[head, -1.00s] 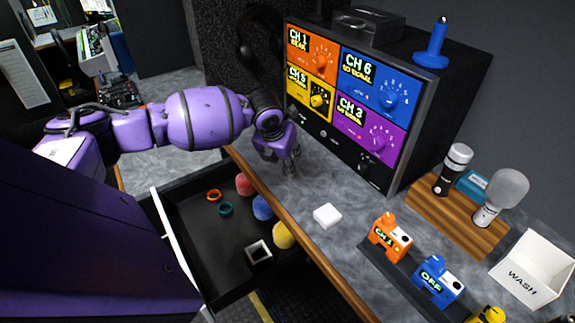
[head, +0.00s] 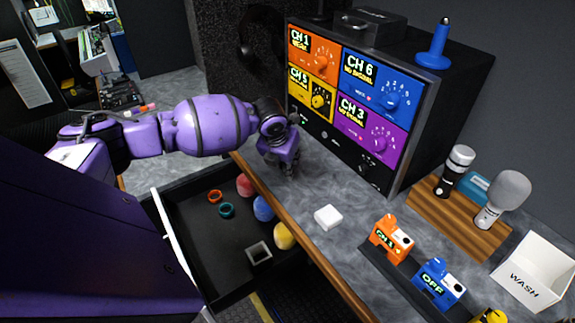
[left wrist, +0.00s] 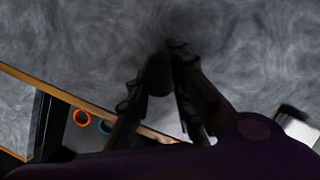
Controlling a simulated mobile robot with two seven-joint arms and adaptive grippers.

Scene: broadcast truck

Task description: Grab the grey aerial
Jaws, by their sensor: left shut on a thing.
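My left gripper (head: 289,168) is low over the grey counter in front of the monitor. In the left wrist view its fingers (left wrist: 162,95) are closed around a dark, round-ended thing (left wrist: 160,77). It looks like the grey aerial, but it is in shade and its full shape cannot be made out. In the head view the held thing is hidden by the gripper. A blue aerial (head: 435,48) stands upright on top of the monitor. My right gripper is not in view.
An open drawer (head: 205,245) holds coloured balls and rings below the wooden counter edge. A white block (head: 328,217) lies right of the gripper. Orange (head: 391,240) and blue (head: 438,284) units, a wooden microphone stand (head: 455,232) and a WASH box (head: 535,271) are further right. The monitor (head: 355,105) stands behind.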

